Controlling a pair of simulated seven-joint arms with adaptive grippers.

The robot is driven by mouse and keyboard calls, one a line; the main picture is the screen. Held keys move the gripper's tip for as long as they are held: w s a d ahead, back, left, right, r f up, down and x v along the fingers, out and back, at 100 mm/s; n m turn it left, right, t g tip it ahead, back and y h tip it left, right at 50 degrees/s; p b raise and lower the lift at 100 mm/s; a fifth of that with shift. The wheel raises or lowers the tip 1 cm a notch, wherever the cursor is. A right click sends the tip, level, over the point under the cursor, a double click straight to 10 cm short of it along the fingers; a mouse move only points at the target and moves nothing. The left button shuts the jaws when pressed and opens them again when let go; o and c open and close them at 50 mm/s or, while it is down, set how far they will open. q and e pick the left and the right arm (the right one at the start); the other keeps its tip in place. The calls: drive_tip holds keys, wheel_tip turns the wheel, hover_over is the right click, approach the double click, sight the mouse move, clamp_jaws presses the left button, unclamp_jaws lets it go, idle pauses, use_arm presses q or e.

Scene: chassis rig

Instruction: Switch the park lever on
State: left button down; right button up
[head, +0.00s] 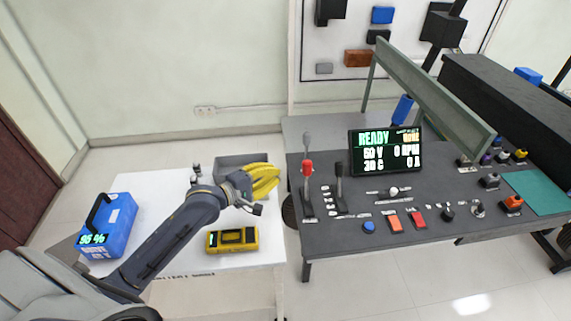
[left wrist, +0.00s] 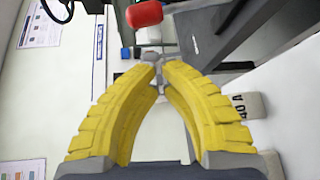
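On the left part of the grey console stand a lever with a red knob (head: 307,168), a taller grey-knobbed one (head: 306,138) behind it and a black-handled lever (head: 339,172) to the right. Their labels are too small to read, so I cannot tell which is the park lever. My left gripper (head: 277,178), with yellow fingers, is left of the levers, apart from the red knob. In the left wrist view the fingers converge almost tip to tip, with nothing clearly held; the red knob (left wrist: 144,13) is beyond the tips. My right gripper is out of view.
A display (head: 386,152) reading READY stands behind the levers. Switches and knobs line the console's front.

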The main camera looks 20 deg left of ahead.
sight(307, 181)
use_arm(q)
drive_tip(key=shift+w+a+r+n+y, duration=0.1)
drive_tip(key=shift+w+a+n+y, duration=0.1)
drive_tip(key=shift+a+n, duration=0.3)
drive_tip(key=shift+w+a+r+n+y, duration=0.1)
drive_tip(key=shift+a+n+y, duration=0.15)
drive_tip(key=shift+a, duration=0.35)
drive_tip(key=w+d, duration=0.6)
drive_tip(key=d, duration=0.1)
drive_tip(key=shift+f, duration=0.35)
drive_tip(key=shift+w, duration=0.1)
drive_tip(key=shift+d, duration=0.1)
